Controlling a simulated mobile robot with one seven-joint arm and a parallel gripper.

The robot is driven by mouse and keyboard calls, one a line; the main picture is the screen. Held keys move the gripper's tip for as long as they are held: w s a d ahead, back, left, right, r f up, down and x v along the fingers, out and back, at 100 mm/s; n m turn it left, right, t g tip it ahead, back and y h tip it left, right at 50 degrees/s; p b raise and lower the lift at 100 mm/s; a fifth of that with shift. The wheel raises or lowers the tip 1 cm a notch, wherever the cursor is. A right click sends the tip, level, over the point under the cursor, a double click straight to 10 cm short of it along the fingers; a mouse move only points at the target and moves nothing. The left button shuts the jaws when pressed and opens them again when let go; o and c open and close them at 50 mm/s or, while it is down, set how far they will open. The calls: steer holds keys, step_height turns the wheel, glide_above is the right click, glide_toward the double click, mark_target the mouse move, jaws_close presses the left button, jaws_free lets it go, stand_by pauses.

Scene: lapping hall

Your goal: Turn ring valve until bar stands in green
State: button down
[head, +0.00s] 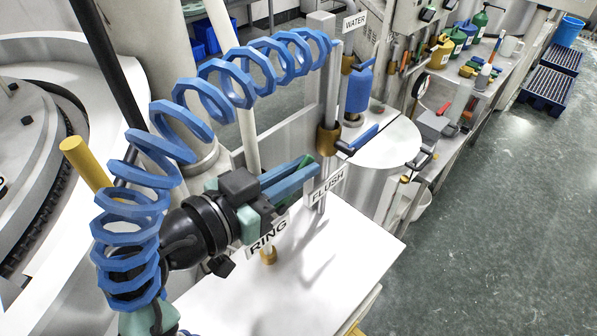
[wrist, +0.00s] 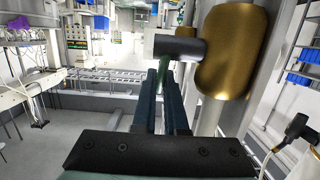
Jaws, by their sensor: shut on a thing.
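The white RING sign (head: 268,236) stands just below my gripper (head: 312,168) in the head view. Most of the valve behind it is hidden by my gripper there. In the wrist view a large brass valve body (wrist: 236,50) with a dark grey stem (wrist: 180,47) is close to the fingers. A green handle (wrist: 163,70) shows below the stem. My gripper (wrist: 163,88) is shut on this green handle, which also shows between the fingertips in the head view (head: 302,164). I cannot make out a pressure bar or its green zone.
Right of my gripper are the FLUSH sign (head: 327,186) and a brass valve (head: 328,140) with a blue lever (head: 364,138). The WATER sign (head: 354,21) is farther back. A coiled blue hose (head: 207,98) arches over my arm. The floor (head: 500,220) at right is clear.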

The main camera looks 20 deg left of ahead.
steer(key=shift+r, duration=0.1)
steer(key=c, duration=1)
jaws_free()
steer(key=shift+o, duration=0.2)
steer(key=b+v, duration=0.4)
steer(key=v, duration=0.9)
steer(key=shift+w, duration=0.1)
